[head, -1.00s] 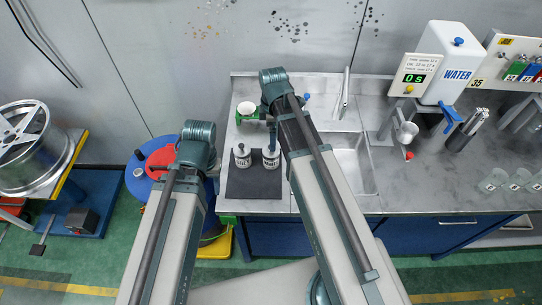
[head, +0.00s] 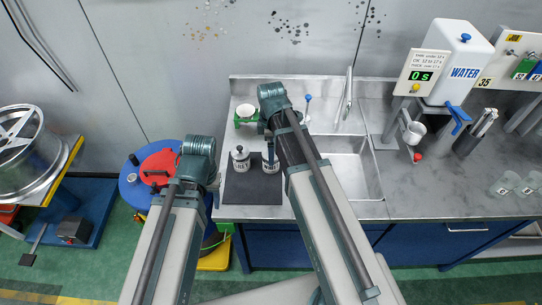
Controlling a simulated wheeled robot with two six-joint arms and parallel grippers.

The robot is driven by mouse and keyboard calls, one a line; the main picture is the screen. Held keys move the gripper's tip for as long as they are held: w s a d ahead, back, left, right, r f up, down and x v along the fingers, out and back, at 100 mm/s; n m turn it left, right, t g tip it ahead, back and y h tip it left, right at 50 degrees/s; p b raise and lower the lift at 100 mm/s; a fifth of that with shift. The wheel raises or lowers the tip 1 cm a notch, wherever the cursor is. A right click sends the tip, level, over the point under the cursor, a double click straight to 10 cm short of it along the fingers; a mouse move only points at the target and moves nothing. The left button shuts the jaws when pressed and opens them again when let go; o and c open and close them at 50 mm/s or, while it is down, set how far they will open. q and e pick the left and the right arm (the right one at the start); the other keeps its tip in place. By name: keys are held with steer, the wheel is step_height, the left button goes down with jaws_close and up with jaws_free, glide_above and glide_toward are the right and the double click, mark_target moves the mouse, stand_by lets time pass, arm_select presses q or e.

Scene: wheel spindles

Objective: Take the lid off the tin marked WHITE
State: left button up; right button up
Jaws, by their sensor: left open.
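Two small pale tins stand on a dark mat (head: 252,190) left of the sink. The left tin (head: 240,163) has a dark knob on its lid, and its label seems to read GREY. The right tin (head: 271,166) seems to be marked WHITE; my right arm's wrist covers its top, so its lid is mostly hidden. My left gripper (head: 214,186) is open and empty, low beside the counter's left edge, left of the mat. My right gripper is mostly hidden behind its own arm near the right tin; I cannot see its fingers or whether they touch the lid.
A green-based item with a white dish (head: 246,111) stands behind the tins. The sink (head: 352,175) lies to their right. A water tank (head: 455,62), a cup on a stand (head: 413,132) and beakers (head: 508,184) are farther right. A blue drum (head: 136,191) with a red lid stands left.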

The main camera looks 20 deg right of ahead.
arm_select(q)
steer(key=shift+r, duration=0.1)
arm_select(e)
steer(key=c, duration=1.2)
arm_select(q)
steer(key=shift+r, duration=0.1)
arm_select(e)
steer(key=shift+r, duration=0.2)
steer(key=shift+c, duration=0.2)
